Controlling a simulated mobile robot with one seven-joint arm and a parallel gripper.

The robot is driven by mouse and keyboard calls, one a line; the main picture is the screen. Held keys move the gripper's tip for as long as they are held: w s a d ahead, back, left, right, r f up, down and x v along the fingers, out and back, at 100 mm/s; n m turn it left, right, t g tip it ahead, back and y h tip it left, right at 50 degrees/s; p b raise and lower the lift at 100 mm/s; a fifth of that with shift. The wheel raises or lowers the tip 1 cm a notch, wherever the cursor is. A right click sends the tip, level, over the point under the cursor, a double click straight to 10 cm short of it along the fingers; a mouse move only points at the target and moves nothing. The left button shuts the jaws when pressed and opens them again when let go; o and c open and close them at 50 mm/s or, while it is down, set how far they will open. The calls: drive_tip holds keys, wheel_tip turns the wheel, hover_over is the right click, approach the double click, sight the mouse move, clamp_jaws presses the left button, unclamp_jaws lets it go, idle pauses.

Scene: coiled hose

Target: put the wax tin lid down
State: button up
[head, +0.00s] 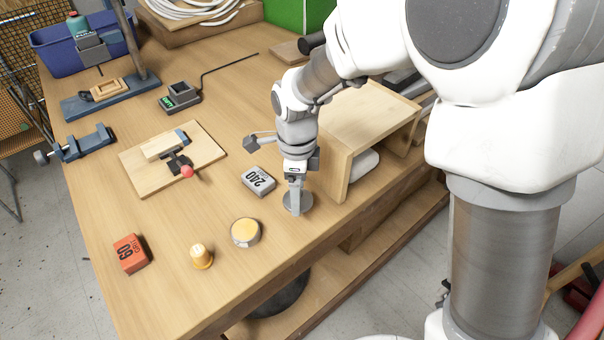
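The open wax tin (245,232) stands on the workbench, showing yellow-orange wax and a pale metal rim. Its lid looks to be the flat grey disc (306,203) to the right of the tin, near the bench's right edge. My gripper (296,212) points down over this disc, its fingers in front of the disc's middle. The fingers line up in this view, so their gap is hidden. I cannot tell whether they grip the disc, or whether it rests fully on the bench.
A grey 240 grit block (258,181) is just left of my gripper; a wooden box (340,172) stands close on its right. An orange 60 grit block (130,254) and a yellow-orange cap-like piece (201,257) lie nearer. The bench between the clamp board (150,184) and tin is clear.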

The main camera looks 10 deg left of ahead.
drive_tip(key=shift+w+a+f, duration=0.15)
drive_tip(key=shift+a+f, duration=0.2)
drive_tip(key=shift+f, duration=1.9)
